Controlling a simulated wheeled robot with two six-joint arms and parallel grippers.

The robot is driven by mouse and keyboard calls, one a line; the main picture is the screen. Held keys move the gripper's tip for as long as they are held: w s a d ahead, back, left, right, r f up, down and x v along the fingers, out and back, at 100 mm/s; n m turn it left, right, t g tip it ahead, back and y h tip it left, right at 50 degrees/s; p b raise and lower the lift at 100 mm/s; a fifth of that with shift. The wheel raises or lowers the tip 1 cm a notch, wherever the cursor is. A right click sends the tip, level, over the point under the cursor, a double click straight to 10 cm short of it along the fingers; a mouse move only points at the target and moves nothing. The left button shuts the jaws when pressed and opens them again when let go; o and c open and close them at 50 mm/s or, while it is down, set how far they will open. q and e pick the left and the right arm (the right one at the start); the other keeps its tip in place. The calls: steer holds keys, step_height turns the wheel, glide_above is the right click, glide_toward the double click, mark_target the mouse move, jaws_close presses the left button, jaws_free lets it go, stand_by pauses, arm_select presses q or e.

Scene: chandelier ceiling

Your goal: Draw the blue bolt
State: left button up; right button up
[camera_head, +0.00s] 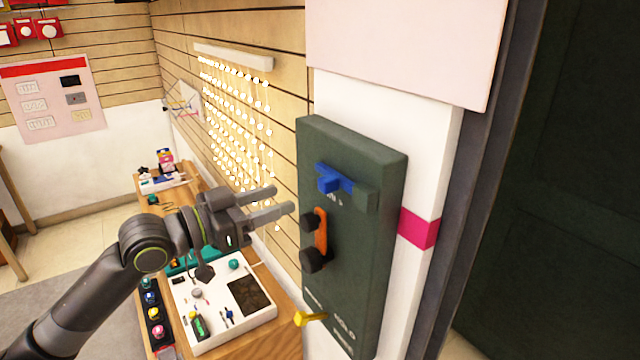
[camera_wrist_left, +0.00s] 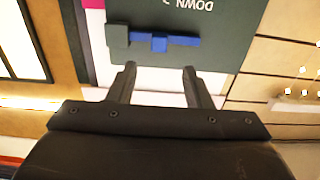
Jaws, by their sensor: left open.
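The blue bolt (camera_head: 329,180) sits near the top of a dark green panel (camera_head: 375,255) on a white post. Its right end meets a dark green block (camera_head: 365,197). My left gripper (camera_head: 283,201) is open and empty, to the left of the panel and slightly below the bolt. In the left wrist view the blue bolt (camera_wrist_left: 160,42) lies just beyond the gap between my open fingertips (camera_wrist_left: 160,69), with no visible contact. My right gripper is not in view.
Below the bolt, the panel carries an orange bar (camera_head: 320,234) with dark knobs and a yellow lever (camera_head: 311,318). A wooden workbench (camera_head: 275,335) holding a white device (camera_head: 258,317) stands below my left arm. String lights (camera_head: 238,120) hang on the wall behind.

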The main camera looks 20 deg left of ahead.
mark_target(320, 185)
arm_select(q)
steer(key=p+x, duration=0.2)
steer(key=x, duration=0.5)
steer(key=shift+w+d+r, duration=0.15)
steer(key=shift+w+d, duration=0.15)
steer(key=shift+p+x, duration=0.5)
steer(key=shift+x, duration=0.5)
jaws_close()
